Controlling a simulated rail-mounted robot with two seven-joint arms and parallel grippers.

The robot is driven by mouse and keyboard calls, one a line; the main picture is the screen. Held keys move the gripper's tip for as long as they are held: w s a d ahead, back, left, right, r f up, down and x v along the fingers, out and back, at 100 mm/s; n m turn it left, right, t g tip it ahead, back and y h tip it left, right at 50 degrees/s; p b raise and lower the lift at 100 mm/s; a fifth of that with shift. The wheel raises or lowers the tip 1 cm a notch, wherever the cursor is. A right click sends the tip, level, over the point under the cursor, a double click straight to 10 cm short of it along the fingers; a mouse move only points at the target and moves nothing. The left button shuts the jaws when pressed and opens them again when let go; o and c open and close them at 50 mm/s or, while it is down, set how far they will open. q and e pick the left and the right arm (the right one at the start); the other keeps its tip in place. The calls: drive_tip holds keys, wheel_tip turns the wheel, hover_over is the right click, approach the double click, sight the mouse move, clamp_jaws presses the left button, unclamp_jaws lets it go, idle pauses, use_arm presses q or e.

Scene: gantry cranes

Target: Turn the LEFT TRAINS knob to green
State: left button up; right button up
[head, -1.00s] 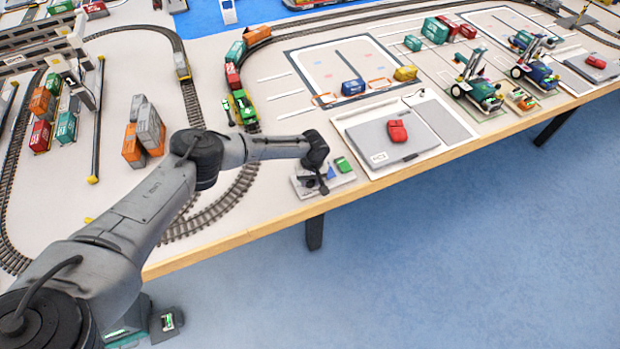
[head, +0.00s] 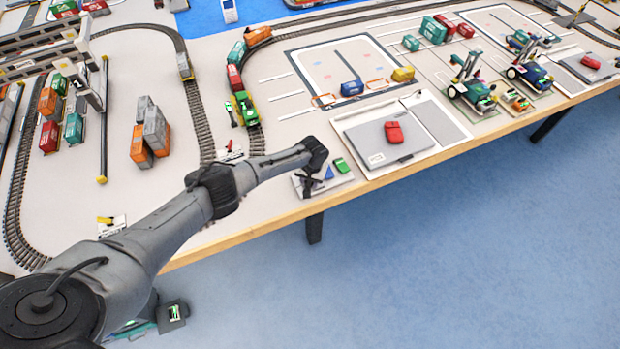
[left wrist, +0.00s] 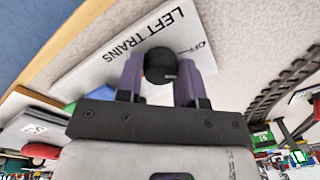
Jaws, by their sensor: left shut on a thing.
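The LEFT TRAINS panel (left wrist: 110,55) is a white plate with black lettering in the left wrist view, with "OFF" printed near the knob. The black round knob (left wrist: 160,64) stands on it and carries a small pale mark. My left gripper (left wrist: 160,75) has its two purple-grey fingers on either side of the knob, shut on it. No green mark shows beside the knob; the fingers hide part of the plate. In the head view my left gripper (head: 308,188) is at the small panel (head: 340,181) by the table's front edge, and the knob is hidden there. My right gripper is not in view.
A green locomotive (head: 246,108) stands on the track behind. Blue floor lies beyond the table edge.

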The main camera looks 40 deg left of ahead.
use_arm(q)
drive_tip(key=shift+m, duration=0.9)
drive_tip(key=o, duration=0.9)
drive_tip(key=shift+w+d+r+p, duration=0.15)
drive_tip(key=shift+r+p, duration=0.75)
drive_tip(key=shift+r, duration=2.55)
drive_tip(key=shift+s+d+r+p, duration=0.2)
drive_tip(key=shift+r+p, duration=0.7)
drive_tip(key=shift+r, duration=2.55)
